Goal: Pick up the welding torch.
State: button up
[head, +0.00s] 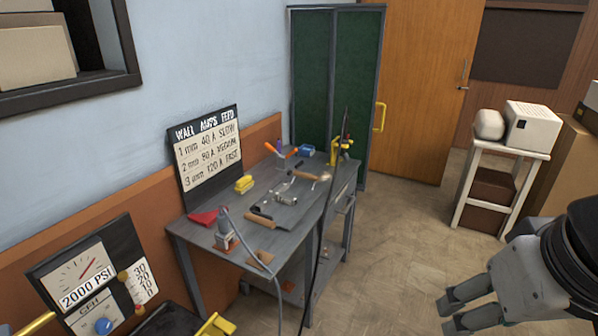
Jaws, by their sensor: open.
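A grey metal workbench (205,238) stands against the wall in the head view. At its far right corner a slim dark upright tool (346,124) stands by a yellow holder (335,152), with a black cable running down from that side. It looks like the welding torch, but it is too small to be sure. At the bench's near end a grey and orange tool (226,235) has a grey hose arching over the front edge. My gripper (450,316) is at the lower right, open and empty, well apart from the bench.
The bench also holds a red cloth (204,217), a yellow block (244,184) and several hand tools. A gauge panel (90,275) is at the lower left. A white stand (500,160) with boxes is at the right. The floor (400,235) between bench and gripper is clear.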

aim_at(345, 141)
jog(key=i+z, duration=0.15)
jog(key=i, duration=0.65)
jog(key=i+z, duration=0.15)
jog(key=i, duration=0.65)
jog(key=i+j+z, duration=0.15)
jog(key=i, duration=0.6)
jog(key=i+l+z, duration=0.15)
jog(key=k+j, duration=0.05)
